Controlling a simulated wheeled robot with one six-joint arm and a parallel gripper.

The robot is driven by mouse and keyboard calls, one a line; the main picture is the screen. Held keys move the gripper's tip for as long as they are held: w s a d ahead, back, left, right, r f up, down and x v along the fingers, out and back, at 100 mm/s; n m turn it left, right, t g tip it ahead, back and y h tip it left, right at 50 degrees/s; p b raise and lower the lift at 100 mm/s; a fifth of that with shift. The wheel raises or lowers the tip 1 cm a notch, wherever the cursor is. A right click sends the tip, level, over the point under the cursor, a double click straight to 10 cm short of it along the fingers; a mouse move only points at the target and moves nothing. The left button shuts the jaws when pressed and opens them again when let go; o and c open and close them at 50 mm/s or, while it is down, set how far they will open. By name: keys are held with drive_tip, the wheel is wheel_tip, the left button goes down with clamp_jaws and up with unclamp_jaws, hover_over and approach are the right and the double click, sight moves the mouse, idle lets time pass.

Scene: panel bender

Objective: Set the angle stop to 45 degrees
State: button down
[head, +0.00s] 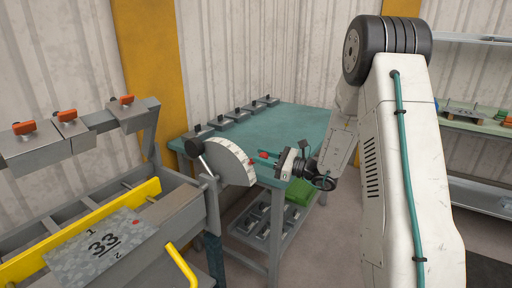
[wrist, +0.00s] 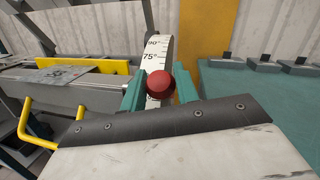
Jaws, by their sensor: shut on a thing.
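The angle stop is a grey quadrant plate (head: 228,162) with a white scale along its curved rim, at the right end of the bender. In the wrist view its scale (wrist: 153,55) shows the 90 and 75 degree marks above a red knob (wrist: 160,84). My gripper (wrist: 158,92) has its teal fingers on either side of the knob and is shut on it. The knob hides the scale behind it, so the exact setting cannot be read. In the head view my gripper (head: 268,160) reaches the rim from the right.
The bender has a yellow bar (head: 80,232), a sheet panel marked 33 (head: 100,246) and a yellow handle (head: 180,264). A black-knobbed lever (head: 194,147) stands beside the quadrant. A teal-topped table (head: 290,122) with several grey blocks is behind; a green bin (head: 298,192) sits below.

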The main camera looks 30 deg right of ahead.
drive_tip(key=shift+s+d+f, duration=0.2)
drive_tip(key=shift+s+f, duration=0.1)
drive_tip(key=shift+f, duration=0.35)
drive_tip(key=shift+s+d+f, duration=0.15)
drive_tip(key=shift+s+f, duration=0.15)
drive_tip(key=shift+f, duration=0.35)
drive_tip(key=c, duration=1.1)
unclamp_jaws()
drive_tip(key=shift+v, duration=3.9)
drive_tip(key=shift+f, duration=0.1)
